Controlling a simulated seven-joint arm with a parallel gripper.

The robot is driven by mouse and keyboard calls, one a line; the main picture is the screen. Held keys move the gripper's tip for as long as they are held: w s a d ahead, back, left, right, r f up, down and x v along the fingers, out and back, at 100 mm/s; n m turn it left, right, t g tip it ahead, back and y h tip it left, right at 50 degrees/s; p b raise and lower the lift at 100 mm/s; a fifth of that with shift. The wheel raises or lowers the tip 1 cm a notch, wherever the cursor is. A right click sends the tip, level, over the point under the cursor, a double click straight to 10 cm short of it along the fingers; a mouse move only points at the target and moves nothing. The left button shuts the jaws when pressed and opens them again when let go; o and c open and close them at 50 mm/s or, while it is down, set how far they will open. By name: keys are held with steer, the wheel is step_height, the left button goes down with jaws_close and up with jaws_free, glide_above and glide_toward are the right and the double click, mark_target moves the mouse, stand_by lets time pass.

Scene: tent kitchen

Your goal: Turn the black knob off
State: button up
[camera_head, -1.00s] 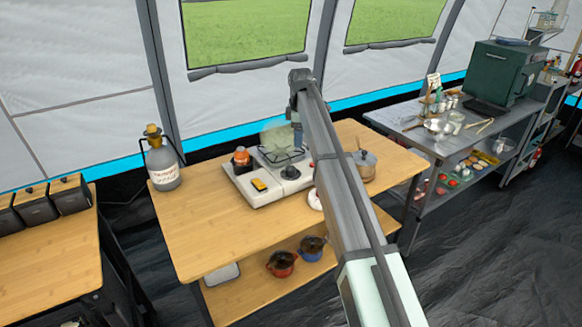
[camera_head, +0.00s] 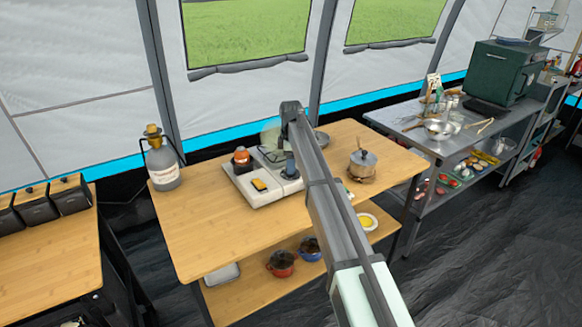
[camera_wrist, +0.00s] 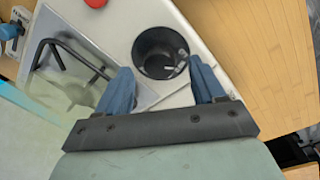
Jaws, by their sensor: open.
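The black knob (camera_wrist: 158,52) is a round dark dial on the white top of the stove (camera_wrist: 120,35), seen from above in the wrist view. My gripper (camera_wrist: 160,66) is open, with one blue finger to the lower left of the knob and the other to its lower right. The fingers appear close to the knob, but I cannot tell whether they touch it. In the head view, my gripper (camera_head: 290,168) is over the right part of the stove (camera_head: 268,199), and it hides the knob there.
A burner grate (camera_wrist: 65,60) lies left of the knob. The table front is clear.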

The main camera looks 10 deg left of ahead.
steer(key=shift+f, duration=1.15)
steer(key=c, duration=1)
